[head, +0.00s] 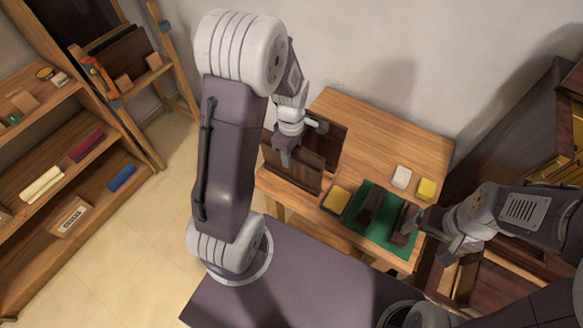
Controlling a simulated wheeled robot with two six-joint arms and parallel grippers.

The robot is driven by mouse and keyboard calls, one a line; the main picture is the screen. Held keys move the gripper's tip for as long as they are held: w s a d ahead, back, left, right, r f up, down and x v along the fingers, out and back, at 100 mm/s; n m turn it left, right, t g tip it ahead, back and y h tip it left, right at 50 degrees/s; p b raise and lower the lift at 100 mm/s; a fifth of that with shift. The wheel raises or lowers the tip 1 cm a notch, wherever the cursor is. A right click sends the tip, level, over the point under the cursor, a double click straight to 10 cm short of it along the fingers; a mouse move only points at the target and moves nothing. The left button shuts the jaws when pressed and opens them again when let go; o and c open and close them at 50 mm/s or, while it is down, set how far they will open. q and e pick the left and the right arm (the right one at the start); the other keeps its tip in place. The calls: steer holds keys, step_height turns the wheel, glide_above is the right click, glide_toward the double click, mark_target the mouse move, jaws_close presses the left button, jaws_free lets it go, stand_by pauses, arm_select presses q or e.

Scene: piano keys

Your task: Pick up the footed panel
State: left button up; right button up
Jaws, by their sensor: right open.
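A dark brown panel (292,171) stands upright at the left end of the wooden table. A second dark upright board (330,142) is just behind it; I cannot tell whether the two are joined. My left gripper (285,158) points down at the front panel's top edge, its fingers overlapping that edge in the head view. Whether they are closed on it is not clear. The panel's feet are not clearly visible. My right gripper (428,232) is open at the right edge of the green mat, close to a dark piece (408,222) there.
The green mat (375,233) also bears another dark piece (371,203). Yellow blocks (336,199) (426,189) and a white block (401,177) lie nearby. A dark piano-like cabinet (520,125) stands right. Shelves (70,160) stand left. The table's back middle is clear.

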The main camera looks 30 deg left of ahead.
arm_select(q)
steer(key=shift+w+a+f, duration=0.2)
steer(key=shift+w+f, duration=0.1)
steer(key=shift+w, duration=0.3)
steer(key=shift+w+a+f, duration=0.15)
steer(key=shift+w+f, duration=0.1)
steer(key=shift+w, duration=0.3)
steer(key=shift+d+r, duration=0.1)
steer(key=shift+r, duration=0.05)
steer(key=c, duration=0.4)
steer(key=shift+s+d+r, duration=0.15)
steer(key=shift+s+r, duration=0.1)
steer(key=shift+s, duration=0.15)
jaws_close()
steer(key=shift+s+r, duration=0.15)
steer(key=shift+s, duration=0.2)
steer(key=shift+w+f, duration=0.2)
steer(key=shift+w, duration=0.25)
steer(key=shift+s+r, duration=0.15)
steer(key=shift+s, duration=0.1)
arm_select(e)
steer(key=shift+w+a+f, duration=0.1)
steer(key=shift+w, duration=0.5)
arm_select(q)
steer(key=shift+w, duration=0.1)
arm_select(e)
steer(key=shift+w, duration=0.1)
